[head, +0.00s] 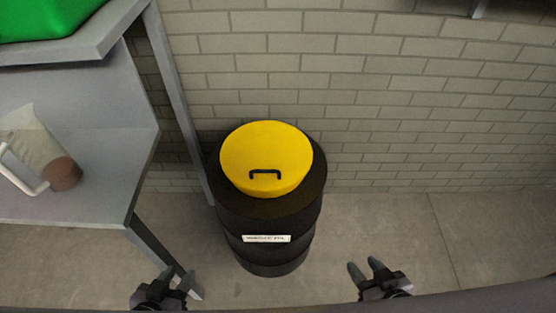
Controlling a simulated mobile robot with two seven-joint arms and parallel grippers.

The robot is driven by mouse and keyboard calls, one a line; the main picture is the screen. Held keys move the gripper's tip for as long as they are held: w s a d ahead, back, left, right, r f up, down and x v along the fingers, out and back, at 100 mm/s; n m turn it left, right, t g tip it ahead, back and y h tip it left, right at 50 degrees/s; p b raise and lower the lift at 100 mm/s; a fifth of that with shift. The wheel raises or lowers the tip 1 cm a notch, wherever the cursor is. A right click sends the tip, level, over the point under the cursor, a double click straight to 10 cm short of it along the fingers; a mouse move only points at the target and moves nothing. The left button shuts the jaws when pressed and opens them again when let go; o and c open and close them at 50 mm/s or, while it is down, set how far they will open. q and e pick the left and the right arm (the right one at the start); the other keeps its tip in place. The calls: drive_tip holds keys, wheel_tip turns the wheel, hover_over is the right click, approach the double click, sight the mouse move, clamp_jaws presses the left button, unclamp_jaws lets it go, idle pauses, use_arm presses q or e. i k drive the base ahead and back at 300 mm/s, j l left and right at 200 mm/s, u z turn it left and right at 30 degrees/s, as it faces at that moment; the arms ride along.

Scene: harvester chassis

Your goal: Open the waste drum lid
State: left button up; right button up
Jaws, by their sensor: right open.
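The black waste drum (268,220) stands upright on the floor by the brick wall, with a white label on its front. Its yellow lid (266,148) lies flat on top and looks closed. A black handle (265,174) sits near the lid's front edge. My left gripper (174,279) is at the bottom left, in front of and left of the drum, its fingers apart and empty. My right gripper (365,266) is at the bottom, to the right of the drum, open and empty. Neither gripper touches the drum.
A grey metal shelf unit (95,120) stands close at the drum's left, its leg next to the drum. It holds a jug (40,150) and a green container (45,18). The brick wall (400,110) is behind. The floor (390,225) right of the drum is clear.

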sight(263, 156)
drive_tip(key=i+l, duration=0.1)
drive_tip(key=l, duration=0.4)
drive_tip(key=i+l, duration=0.15)
drive_tip(key=l, duration=0.35)
drive_tip(key=i+l, duration=0.1)
drive_tip(key=l, duration=0.35)
